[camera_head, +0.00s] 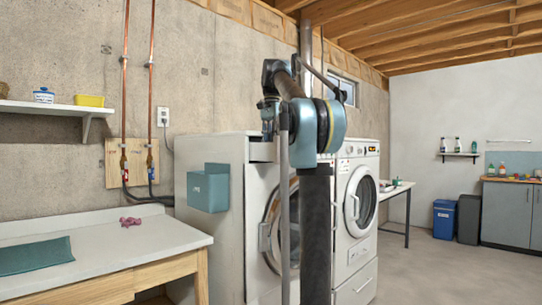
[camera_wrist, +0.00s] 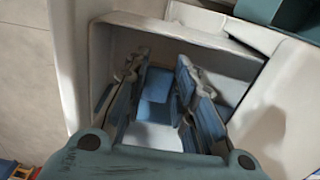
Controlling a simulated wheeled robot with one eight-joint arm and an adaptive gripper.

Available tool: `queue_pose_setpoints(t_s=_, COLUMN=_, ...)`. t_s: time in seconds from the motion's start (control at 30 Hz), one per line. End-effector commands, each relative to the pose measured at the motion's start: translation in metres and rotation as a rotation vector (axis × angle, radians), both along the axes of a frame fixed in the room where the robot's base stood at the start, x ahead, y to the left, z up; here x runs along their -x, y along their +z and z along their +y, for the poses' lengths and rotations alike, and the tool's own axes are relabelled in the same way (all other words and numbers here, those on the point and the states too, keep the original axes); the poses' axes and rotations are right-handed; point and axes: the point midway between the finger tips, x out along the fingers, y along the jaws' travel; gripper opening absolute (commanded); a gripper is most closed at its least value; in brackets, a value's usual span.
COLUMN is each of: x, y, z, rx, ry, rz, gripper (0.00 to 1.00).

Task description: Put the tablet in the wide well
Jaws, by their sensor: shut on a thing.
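In the wrist view my gripper (camera_wrist: 163,88) points down into an open, white-walled box-like drawer (camera_wrist: 195,32). Its fingers are shut on a small blue tablet (camera_wrist: 155,84), seen between the fingertips. The tablet is over or inside the drawer's opening; whether it touches the floor I cannot tell. A pale floor (camera_wrist: 152,136) shows below the fingers. I take this roomy space for the wide well, though the fingers hide its dividers.
A front-loading washer (camera_head: 262,195) stands behind my arm, with its round door ajar or open. A second machine (camera_head: 357,215) stands to its right. A teal box (camera_head: 208,188) hangs on the washer's left side. A white-topped bench (camera_head: 120,245) is at left; open floor lies at right.

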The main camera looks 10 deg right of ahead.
Motion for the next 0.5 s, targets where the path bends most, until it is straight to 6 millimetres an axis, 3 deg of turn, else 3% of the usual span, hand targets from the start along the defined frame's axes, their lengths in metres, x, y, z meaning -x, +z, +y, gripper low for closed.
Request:
queue_pose_setpoints(t_s=0.3, x=0.0, y=-0.036, z=0.0, rx=0.0, ry=0.001, rz=0.0, gripper=0.07)
queue_pose_setpoints(t_s=0.5, x=0.0, y=-0.04, z=0.001, rx=0.0, ry=0.002, rz=0.0, gripper=0.07)
